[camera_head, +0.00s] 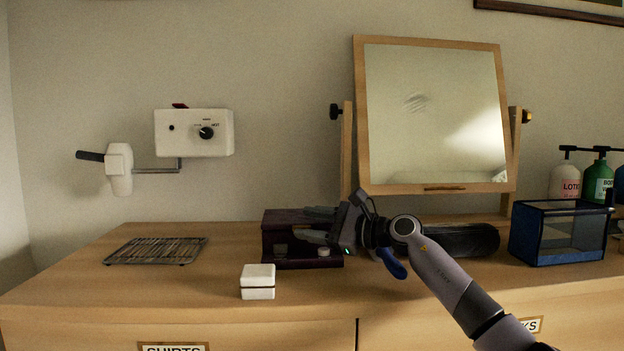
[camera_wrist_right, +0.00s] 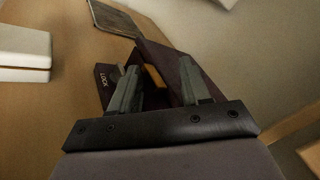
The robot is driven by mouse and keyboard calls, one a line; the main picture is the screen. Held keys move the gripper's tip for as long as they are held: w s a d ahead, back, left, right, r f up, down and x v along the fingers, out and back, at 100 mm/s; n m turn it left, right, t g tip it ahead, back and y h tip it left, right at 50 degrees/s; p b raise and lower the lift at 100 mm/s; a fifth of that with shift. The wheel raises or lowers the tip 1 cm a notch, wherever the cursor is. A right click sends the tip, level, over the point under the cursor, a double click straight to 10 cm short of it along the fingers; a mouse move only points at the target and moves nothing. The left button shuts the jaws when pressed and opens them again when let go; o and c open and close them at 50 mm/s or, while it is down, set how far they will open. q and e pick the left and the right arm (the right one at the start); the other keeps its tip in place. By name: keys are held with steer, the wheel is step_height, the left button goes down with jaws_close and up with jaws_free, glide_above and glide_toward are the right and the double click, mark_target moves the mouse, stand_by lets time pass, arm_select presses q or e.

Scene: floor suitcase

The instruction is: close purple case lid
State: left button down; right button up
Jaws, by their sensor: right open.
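The dark purple case (camera_head: 278,255) stands on the dresser top, left of the mirror's foot. Small pale items show in its shaded front. In the right wrist view, a dark purple panel of the case (camera_wrist_right: 205,75) slants away from a lower part lettered "LOCK" (camera_wrist_right: 105,84). The lid's exact angle is hard to tell. My right gripper (camera_head: 308,224) reaches in from the right, its fingers over the case. In the wrist view it is open (camera_wrist_right: 160,75), with a small orange-yellow piece (camera_wrist_right: 154,77) showing between the fingers. Contact cannot be told. My left gripper is not in view.
A small white box (camera_head: 258,282) stands in front of the case. A wire rack (camera_head: 155,251) lies to the left. A tilting mirror (camera_head: 433,115), a dark cylinder (camera_head: 460,240) and a blue-framed clear box (camera_head: 557,233) stand right. Bare wood lies between rack and case.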

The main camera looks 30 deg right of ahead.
arm_select(q)
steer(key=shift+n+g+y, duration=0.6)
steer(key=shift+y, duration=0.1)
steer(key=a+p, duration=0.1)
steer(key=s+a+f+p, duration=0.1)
steer(key=p, duration=0.1)
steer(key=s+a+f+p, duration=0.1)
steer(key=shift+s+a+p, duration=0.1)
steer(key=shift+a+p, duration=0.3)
arm_select(e)
step_height(320, 180, up, 19)
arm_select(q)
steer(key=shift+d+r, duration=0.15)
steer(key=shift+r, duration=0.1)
